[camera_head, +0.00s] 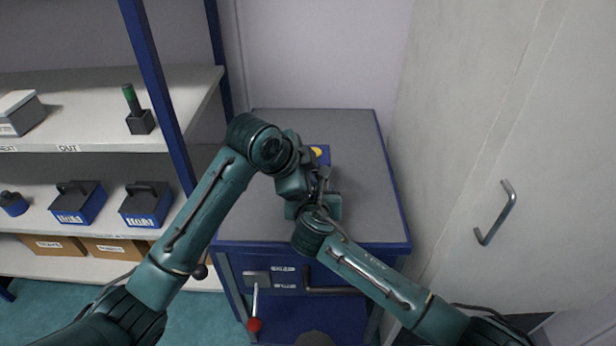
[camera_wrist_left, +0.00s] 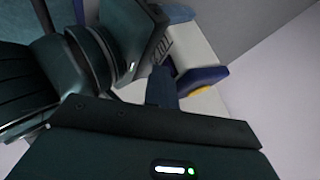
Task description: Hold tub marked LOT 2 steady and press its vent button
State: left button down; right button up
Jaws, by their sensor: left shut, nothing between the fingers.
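A blue tub (camera_head: 325,158) with a yellow button (camera_head: 317,152) on top stands on the grey cabinet top, mostly hidden behind my arms. Its marking cannot be read. In the left wrist view the blue tub (camera_wrist_left: 208,74) and yellow button (camera_wrist_left: 198,93) show just beyond my left fingers (camera_wrist_left: 161,88). My left gripper (camera_head: 318,180) is shut and empty, close to the tub on its near side; contact cannot be made out. My right gripper (camera_head: 322,200) is also at the tub's near side, but its fingers are hidden.
The grey cabinet top (camera_head: 358,210) is otherwise clear. A lever with a red knob (camera_head: 254,324) sticks out of its front. Shelves on the left hold blue tubs with dark handles (camera_head: 145,205) and a green-topped stamp-like tool (camera_head: 135,108). A pale door (camera_head: 450,150) stands close on the right.

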pick_arm(q)
jog(key=v, duration=1)
pick_arm(e)
jog(key=shift+s+f, duration=0.1)
jog(key=shift+f, duration=0.15)
jog(key=shift+d, duration=0.1)
jog(key=o, duration=1.4)
jog(key=shift+r, duration=0.15)
